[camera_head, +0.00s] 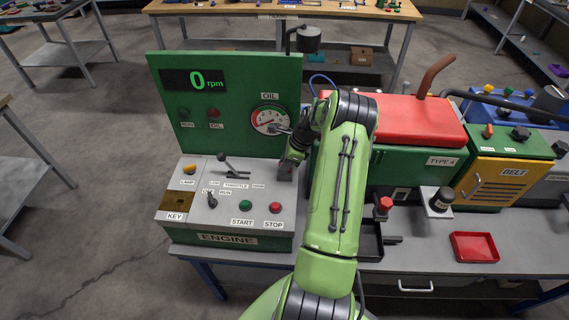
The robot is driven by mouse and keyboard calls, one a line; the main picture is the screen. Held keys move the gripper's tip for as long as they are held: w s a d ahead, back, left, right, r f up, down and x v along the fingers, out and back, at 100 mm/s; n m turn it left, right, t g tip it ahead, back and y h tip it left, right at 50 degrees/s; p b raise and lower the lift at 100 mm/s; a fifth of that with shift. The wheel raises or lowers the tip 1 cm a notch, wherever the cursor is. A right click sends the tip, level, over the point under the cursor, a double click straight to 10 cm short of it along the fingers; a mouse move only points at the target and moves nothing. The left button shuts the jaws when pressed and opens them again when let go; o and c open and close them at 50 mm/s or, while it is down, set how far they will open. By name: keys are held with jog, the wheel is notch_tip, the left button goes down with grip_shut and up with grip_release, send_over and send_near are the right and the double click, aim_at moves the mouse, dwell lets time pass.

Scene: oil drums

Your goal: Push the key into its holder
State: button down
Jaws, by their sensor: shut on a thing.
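The key holder (178,201) is a brass-coloured plate with a small dark opening, labelled KEY, at the left front of the engine console (225,239). My gripper (283,165) is at the console's right side, to the right of and behind the holder and well apart from it. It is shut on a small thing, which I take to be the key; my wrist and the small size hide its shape. A dark switch (211,201) marked OFF and RUN stands just right of the holder.
The throttle lever (229,164), yellow lamp (189,169), green start button (245,205) and red stop button (275,208) rise from the console top. The upright green panel (225,110) with the oil gauge (268,120) stands behind. A red tray (474,247) lies at right.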

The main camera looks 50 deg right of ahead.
jog(key=shift+f, duration=0.2)
jog(key=c, duration=0.9)
grip_release()
jog(key=shift+r, duration=0.1)
notch_tip(320, 180, up, 10)
jog(key=shift+f, duration=0.1)
